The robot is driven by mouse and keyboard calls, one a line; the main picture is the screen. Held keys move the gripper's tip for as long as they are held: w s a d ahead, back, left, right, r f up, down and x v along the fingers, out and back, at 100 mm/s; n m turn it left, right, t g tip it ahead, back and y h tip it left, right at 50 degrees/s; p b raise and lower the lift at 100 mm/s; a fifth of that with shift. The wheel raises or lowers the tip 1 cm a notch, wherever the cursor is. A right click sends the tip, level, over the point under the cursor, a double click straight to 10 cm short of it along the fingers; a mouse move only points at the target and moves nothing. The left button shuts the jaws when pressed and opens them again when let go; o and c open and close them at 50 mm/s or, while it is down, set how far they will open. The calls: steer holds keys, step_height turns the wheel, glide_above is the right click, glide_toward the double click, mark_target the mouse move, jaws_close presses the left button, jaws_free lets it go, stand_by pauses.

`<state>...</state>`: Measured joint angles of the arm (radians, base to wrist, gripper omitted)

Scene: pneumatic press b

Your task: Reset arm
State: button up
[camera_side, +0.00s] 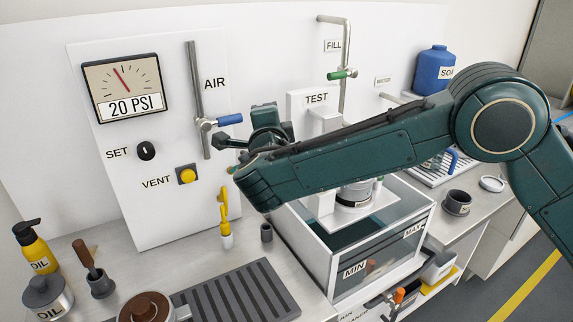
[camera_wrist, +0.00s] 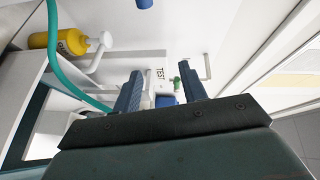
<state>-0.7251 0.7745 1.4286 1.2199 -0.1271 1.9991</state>
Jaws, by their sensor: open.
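My gripper (camera_side: 255,132) is raised in front of the white back panel in the side view, just right of the AIR valve with its blue handle (camera_side: 230,119). In the side view its fingers are partly hidden by the arm. In the wrist view the two dark fingers of my gripper (camera_wrist: 163,82) stand apart with nothing held between them. Beyond them are the TEST label (camera_wrist: 160,74) and a small green handle (camera_wrist: 178,83). I cannot tell whether the gripper touches the AIR handle.
A gauge (camera_side: 123,88) reads 20 PSI above the SET knob (camera_side: 146,151) and yellow VENT button (camera_side: 187,175). A clear-walled tank (camera_side: 385,262) stands below my arm. Oil containers (camera_side: 46,297), a grey ribbed tray (camera_side: 235,297) and a dark cup (camera_side: 457,202) are on the bench.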

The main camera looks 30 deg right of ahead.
steer(key=s+d+r+n+g+y, duration=0.25)
steer(key=s+d+n, duration=0.25)
steer(key=s+d, duration=0.35)
steer(key=s+d+r+n+g+y, duration=0.2)
steer(key=s+d+r+n+g, duration=0.15)
steer(key=s+d, duration=0.5)
steer(key=s+d+f+n+g+y, duration=0.1)
steer(key=s+f+n, duration=0.2)
steer(key=s, duration=0.9)
steer(key=s+d+f+n+g+y, duration=0.2)
steer(key=s+f+n, duration=0.1)
steer(key=s+n, duration=0.7)
steer(key=s, duration=0.3)
steer(key=shift+d, duration=0.25)
